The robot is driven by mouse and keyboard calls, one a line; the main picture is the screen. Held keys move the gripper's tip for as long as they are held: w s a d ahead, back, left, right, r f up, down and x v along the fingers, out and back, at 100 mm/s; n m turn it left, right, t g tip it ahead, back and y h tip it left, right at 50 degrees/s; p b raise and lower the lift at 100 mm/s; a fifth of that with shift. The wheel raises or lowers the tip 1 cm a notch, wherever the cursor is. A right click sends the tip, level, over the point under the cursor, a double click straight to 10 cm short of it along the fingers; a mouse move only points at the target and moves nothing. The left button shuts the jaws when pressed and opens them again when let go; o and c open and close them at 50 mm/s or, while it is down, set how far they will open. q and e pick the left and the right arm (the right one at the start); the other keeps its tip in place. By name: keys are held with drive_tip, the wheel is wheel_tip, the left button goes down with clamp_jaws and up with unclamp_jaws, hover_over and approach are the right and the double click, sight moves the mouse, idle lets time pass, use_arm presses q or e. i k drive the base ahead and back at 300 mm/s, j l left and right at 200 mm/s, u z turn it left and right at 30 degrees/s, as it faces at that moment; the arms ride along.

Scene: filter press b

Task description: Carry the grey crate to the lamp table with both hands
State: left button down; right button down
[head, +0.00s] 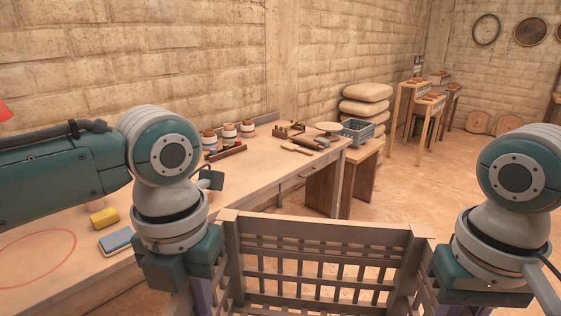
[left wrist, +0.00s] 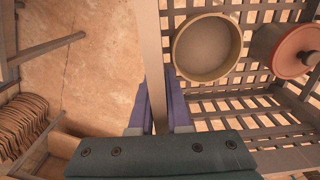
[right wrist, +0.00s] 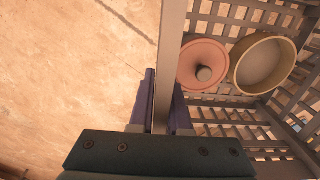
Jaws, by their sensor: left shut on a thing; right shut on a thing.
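The grey crate (head: 325,236) is a slatted open box at the bottom middle of the head view, in front of me. My left gripper (left wrist: 158,112) is shut on its left side rim (left wrist: 152,45). My right gripper (right wrist: 163,108) is shut on the opposite side rim (right wrist: 170,40). In the crate lie a round tan dish (left wrist: 207,48) and a pink round piece with a dark knob (right wrist: 203,70). A long wooden table (head: 262,175) stands ahead and left, with a red circle (head: 35,255) marked on its top. A red lamp shade (head: 4,112) shows at the left edge.
The long table carries a yellow block (head: 103,218), a blue-topped block (head: 117,240), several jars (head: 229,132) and tools. Beyond it, a blue-grey basket (head: 357,131) sits near stacked sacks (head: 365,107). Open floor (head: 400,205) lies to the right.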

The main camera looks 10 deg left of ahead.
sight(254, 166)
drive_tip(key=i, duration=2.6)
drive_tip(key=i+u, duration=0.15)
drive_tip(key=i, duration=0.4)
drive_tip(key=i+l+u, duration=0.1)
drive_tip(key=i, duration=0.4)
drive_tip(key=u, duration=1.6)
drive_tip(key=l, duration=0.05)
